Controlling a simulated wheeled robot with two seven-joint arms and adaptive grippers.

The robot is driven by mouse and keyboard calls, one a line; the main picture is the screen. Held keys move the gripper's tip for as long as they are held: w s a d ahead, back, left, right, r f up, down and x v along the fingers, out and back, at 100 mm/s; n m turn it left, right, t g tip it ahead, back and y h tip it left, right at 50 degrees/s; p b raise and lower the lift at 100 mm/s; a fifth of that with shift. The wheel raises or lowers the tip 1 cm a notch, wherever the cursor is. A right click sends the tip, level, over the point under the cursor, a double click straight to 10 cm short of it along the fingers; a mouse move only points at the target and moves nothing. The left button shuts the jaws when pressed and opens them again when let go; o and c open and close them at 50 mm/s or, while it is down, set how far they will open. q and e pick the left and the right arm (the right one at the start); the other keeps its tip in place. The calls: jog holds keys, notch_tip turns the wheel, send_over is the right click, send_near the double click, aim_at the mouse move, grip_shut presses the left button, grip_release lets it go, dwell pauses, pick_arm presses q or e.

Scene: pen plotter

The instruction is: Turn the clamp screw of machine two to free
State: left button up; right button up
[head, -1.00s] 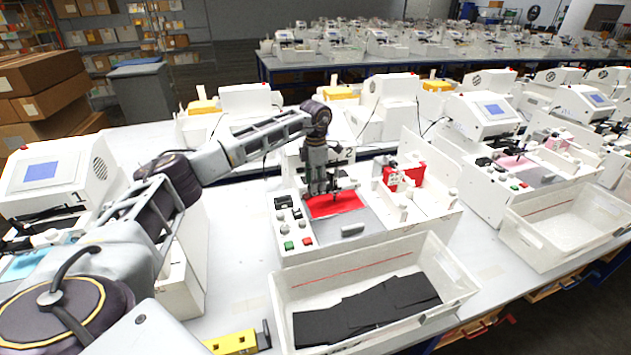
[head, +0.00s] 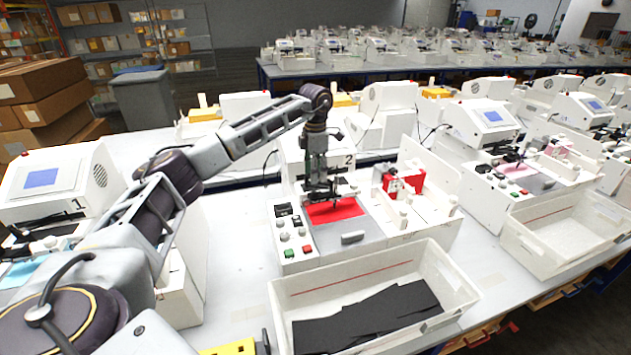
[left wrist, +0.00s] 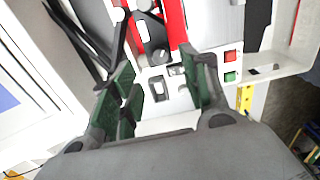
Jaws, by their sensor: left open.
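Machine two (head: 290,262), a white pen plotter marked 2, stands mid-table with a red sheet (head: 335,210) on its bed. My left gripper (head: 319,190) points down over the back of the bed, in front of the pen carriage, and hides part of it. In the left wrist view the gripper (left wrist: 158,62) is open with its green-padded fingers apart and nothing held. A small grey round knob (left wrist: 158,57) shows between the fingertips, beside the red sheet (left wrist: 172,22); I cannot tell whether it is the clamp screw or how it is turned. My right gripper is not in view.
A white bin (head: 375,278) with black sheets (head: 370,315) stands in front of machine two. Red and green buttons (head: 298,251) are at its front left. Machine one (head: 60,185) is to the left, another plotter (head: 490,135) to the right. A yellow block (head: 230,348) lies at the front edge.

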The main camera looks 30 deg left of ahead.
aim_at(316, 190)
pick_arm(q)
jog(key=shift+r, duration=2.7)
jog(key=shift+f, duration=0.1)
